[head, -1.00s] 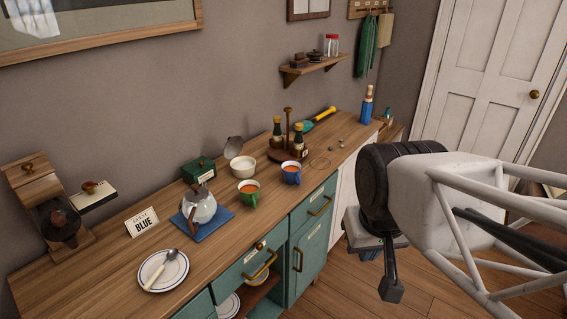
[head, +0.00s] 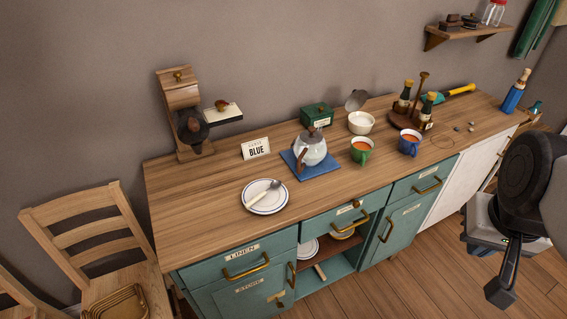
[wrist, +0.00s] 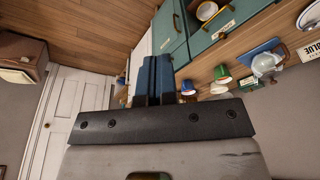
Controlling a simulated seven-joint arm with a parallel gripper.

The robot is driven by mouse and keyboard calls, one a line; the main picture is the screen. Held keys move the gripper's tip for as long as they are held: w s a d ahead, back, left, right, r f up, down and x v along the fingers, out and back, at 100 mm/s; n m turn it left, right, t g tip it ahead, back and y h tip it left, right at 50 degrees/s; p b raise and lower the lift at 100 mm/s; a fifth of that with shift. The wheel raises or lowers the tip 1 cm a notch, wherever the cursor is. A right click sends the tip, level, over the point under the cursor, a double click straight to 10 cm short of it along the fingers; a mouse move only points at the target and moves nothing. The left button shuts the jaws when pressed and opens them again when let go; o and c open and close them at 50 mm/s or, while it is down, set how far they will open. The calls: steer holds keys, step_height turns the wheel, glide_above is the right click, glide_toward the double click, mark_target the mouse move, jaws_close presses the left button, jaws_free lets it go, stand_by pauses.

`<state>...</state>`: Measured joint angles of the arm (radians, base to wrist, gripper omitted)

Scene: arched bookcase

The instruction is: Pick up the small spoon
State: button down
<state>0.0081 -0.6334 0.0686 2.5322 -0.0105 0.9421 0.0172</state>
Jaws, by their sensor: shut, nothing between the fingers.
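A small spoon (head: 263,191) lies on a white plate with dark rings (head: 270,207), on the wooden counter left of the middle in the head view. Its bowl and pale handle rest across the plate. The plate and spoon are not clearly seen whole in the wrist view. My gripper (wrist: 153,62) shows in the wrist view with its two blue fingers together, shut and empty. In the head view my arm is at the far right, out in front of the counter and well away from the spoon.
Right of the plate stand a glass pot (head: 313,152) on a blue mat, a green mug (head: 361,153) and a blue mug (head: 409,146). A BLUE sign (head: 256,149) stands behind the plate. A wooden chair (head: 87,232) is at left. The counter left of the plate is clear.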

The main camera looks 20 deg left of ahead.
steer(key=c, duration=1.8)
jaws_free()
steer(key=shift+c, duration=0.2)
steer(key=o, duration=0.8)
steer(key=w+a+f+m+g, duration=0.1)
steer(key=w+a+f, duration=0.1)
steer(key=w+a, duration=0.65)
steer(key=w+a+f+m, duration=0.15)
steer(key=w+a, duration=0.45)
steer(key=a, duration=0.6)
steer(key=a+f, duration=0.3)
steer(key=a, duration=0.4)
steer(key=a+f+m+g, duration=0.1)
steer(key=a+f, duration=0.3)
steer(key=a, duration=0.4)
steer(key=w+a+f+m, duration=0.1)
steer(key=a+f, duration=0.2)
steer(key=a, duration=0.5)
steer(key=shift+w+a+f+g, duration=0.1)
steer(key=shift+a+f+g, duration=0.05)
steer(key=shift+a+g, duration=0.15)
